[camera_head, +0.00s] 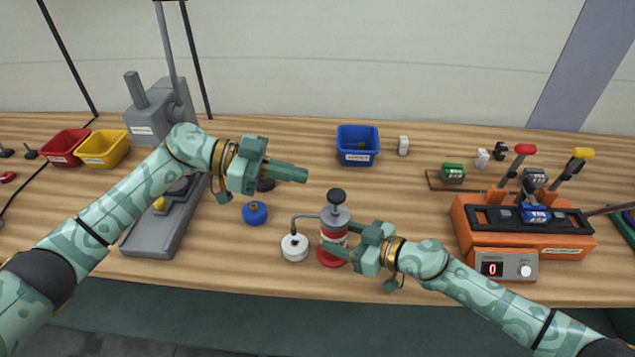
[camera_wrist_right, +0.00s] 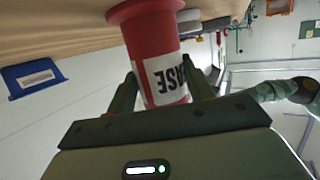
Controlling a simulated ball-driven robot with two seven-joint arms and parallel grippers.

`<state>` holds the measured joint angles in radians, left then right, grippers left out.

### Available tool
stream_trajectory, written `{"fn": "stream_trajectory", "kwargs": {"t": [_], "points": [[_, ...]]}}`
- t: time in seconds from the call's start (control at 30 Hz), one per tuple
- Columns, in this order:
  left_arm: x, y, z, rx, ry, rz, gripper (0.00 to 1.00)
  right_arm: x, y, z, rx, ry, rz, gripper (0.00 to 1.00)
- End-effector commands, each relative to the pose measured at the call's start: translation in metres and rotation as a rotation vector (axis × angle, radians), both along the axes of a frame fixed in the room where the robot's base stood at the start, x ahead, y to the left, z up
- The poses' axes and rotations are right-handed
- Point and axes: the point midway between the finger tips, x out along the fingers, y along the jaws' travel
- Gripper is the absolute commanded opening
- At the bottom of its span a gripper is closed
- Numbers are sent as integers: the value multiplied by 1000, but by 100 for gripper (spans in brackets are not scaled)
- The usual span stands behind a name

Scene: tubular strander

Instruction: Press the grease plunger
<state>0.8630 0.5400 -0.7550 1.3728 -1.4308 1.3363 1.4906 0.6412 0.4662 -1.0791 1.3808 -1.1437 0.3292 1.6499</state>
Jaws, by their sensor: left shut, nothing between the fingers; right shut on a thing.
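The grease dispenser (camera_head: 333,234) stands upright on the table, with a red body, a white label, a grey top and a red base. Its black plunger knob (camera_head: 336,196) is up on top. A thin spout runs left from it, over a round white piece (camera_head: 294,246). My right gripper (camera_head: 338,240) is shut on the dispenser's body from the right. In the right wrist view the red body (camera_wrist_right: 153,50) with its label sits between the fingers. My left gripper (camera_head: 300,173) is shut and empty, above and left of the knob, apart from it.
A blue round piece (camera_head: 255,213) lies left of the dispenser. A grey press (camera_head: 150,232) stands further left, with red (camera_head: 66,143) and yellow (camera_head: 103,148) bins behind. A blue bin (camera_head: 358,146) is at the back. An orange lever unit (camera_head: 520,243) stands at the right.

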Motion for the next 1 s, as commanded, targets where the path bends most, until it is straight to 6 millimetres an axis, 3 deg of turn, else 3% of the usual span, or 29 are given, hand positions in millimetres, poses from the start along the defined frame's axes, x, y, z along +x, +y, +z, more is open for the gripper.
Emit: {"fn": "stream_trajectory", "kwargs": {"t": [0.1,0.3,0.93,0.97,1.0], "points": [[0,21,5,1,0,1,0,0,0,0,1,0,0,27],[0,39,10,-1,-1,0,0,0,0,0,1,0,1,27],[0,41,11,-2,-1,-1,0,0,1,0,1,0,1,27],[0,41,11,-2,-1,-1,0,0,1,0,1,0,1,60],[0,41,11,-2,-1,-1,0,0,1,0,1,0,1,72]]}}
